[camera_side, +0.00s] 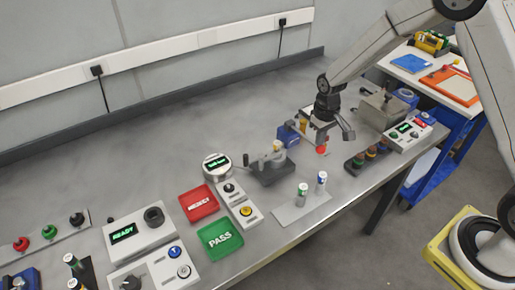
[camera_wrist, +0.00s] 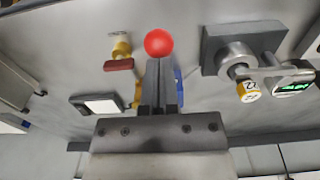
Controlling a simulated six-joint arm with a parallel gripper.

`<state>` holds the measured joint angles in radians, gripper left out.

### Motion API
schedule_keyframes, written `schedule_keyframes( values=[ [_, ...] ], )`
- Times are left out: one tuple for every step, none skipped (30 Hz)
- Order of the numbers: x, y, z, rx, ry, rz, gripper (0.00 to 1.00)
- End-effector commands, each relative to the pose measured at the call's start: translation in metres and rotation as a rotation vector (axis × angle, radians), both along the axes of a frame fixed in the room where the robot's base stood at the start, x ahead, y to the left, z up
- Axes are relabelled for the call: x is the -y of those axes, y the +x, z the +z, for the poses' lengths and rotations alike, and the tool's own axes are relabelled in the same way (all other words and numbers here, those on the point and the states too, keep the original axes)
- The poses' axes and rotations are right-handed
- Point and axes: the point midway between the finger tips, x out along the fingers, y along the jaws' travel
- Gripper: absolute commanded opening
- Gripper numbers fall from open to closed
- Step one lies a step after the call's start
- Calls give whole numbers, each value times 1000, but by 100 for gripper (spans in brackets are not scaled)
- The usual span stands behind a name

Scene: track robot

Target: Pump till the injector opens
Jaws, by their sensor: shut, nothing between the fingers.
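A red ball knob (camera_side: 321,150) sits below my gripper (camera_side: 321,141) in the side view. In the wrist view the red knob (camera_wrist: 159,42) lies right at the ends of my gripper's fingers (camera_wrist: 160,66), which are together with nothing between them. I cannot tell whether they touch the knob; its lever is hidden. A blue body (camera_side: 288,134) shows beside the gripper, and part of a blue thing shows behind the fingers (camera_wrist: 179,88). A grey fixture (camera_side: 270,168) holds a yellow-labelled piece (camera_wrist: 248,90). A round gauge with a green display (camera_side: 216,166) stands left of it; its reading is too small.
A red tray (camera_side: 198,203) and a green PASS tray (camera_side: 220,238) lie at left centre. A box with a READY display (camera_side: 140,232) stands further left. The back of the bench is clear.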

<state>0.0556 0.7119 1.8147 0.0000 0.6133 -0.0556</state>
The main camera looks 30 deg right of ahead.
Motion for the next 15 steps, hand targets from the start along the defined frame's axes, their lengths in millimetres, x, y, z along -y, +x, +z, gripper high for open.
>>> schedule_keyframes(
  values=[
    [0, -1, 3, -1, 0, 0, 0],
    [0, -1, 4, -1, 0, 0, 0],
    [0, -1, 7, -1, 0, 0, 0],
    [0, -1, 8, -2, 0, 0, 0],
    [0, -1, 10, -2, 0, 0, 0],
    [0, -1, 12, -3, 0, 0, 0],
    [0, -1, 14, -2, 0, 0, 0],
    [0, -1, 16, -2, 0, 0, 0],
    [0, -1, 18, -2, 0, 0, 0],
    [0, -1, 20, -2, 0, 0, 0],
    [0, -1, 21, -2, 0, 0, 0],
    [0, -1, 23, -2, 0, 0, 0],
    [0, -1, 25, -2, 0, 0, 0],
    [0, -1, 27, -2, 0, 0, 0],
    [0, -1, 29, -2, 0, 0, 0]
  ],
)
